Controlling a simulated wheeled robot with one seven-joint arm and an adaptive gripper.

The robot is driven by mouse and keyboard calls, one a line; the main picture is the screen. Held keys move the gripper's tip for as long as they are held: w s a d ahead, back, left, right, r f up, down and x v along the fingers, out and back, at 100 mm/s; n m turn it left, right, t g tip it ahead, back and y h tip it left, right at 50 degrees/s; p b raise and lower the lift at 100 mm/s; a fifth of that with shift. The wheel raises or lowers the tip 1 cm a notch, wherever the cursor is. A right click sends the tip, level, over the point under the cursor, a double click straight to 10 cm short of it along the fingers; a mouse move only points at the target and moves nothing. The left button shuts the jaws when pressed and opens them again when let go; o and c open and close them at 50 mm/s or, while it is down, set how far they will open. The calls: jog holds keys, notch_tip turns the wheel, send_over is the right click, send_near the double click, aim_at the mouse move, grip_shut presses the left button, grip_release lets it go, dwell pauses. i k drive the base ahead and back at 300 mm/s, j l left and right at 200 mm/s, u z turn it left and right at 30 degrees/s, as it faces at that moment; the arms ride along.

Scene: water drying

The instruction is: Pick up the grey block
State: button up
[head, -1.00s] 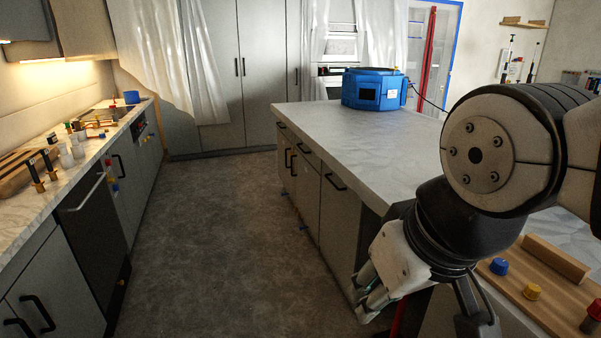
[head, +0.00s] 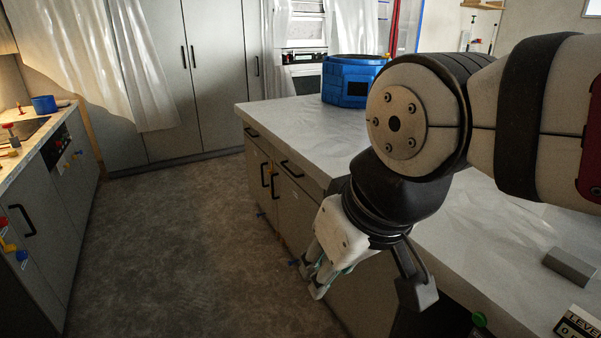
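A grey block (head: 569,267) lies on the light marble countertop (head: 476,229) at the right of the head view. My gripper (head: 318,278) hangs beside the long side of the counter, left of the block and well apart from it. Its fingers point down and to the left, and no object shows in it. The finger gap is not clear from this angle, so I cannot tell how far it is open.
A blue octagonal container (head: 351,82) stands at the counter's far end. A sign lettered "LEVEL" (head: 580,324) is at the lower right, near the block. Another counter (head: 38,140) with a blue pot (head: 44,104) runs along the left. The floor (head: 170,240) between them is clear.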

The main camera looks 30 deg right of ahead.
aim_at(576, 269)
jog(key=i+z, duration=0.25)
jog(key=i, duration=0.15)
jog(key=i+j+z, duration=0.5)
jog(key=i, duration=0.2)
jog(key=l+z, duration=0.1)
jog(key=z, duration=1.6)
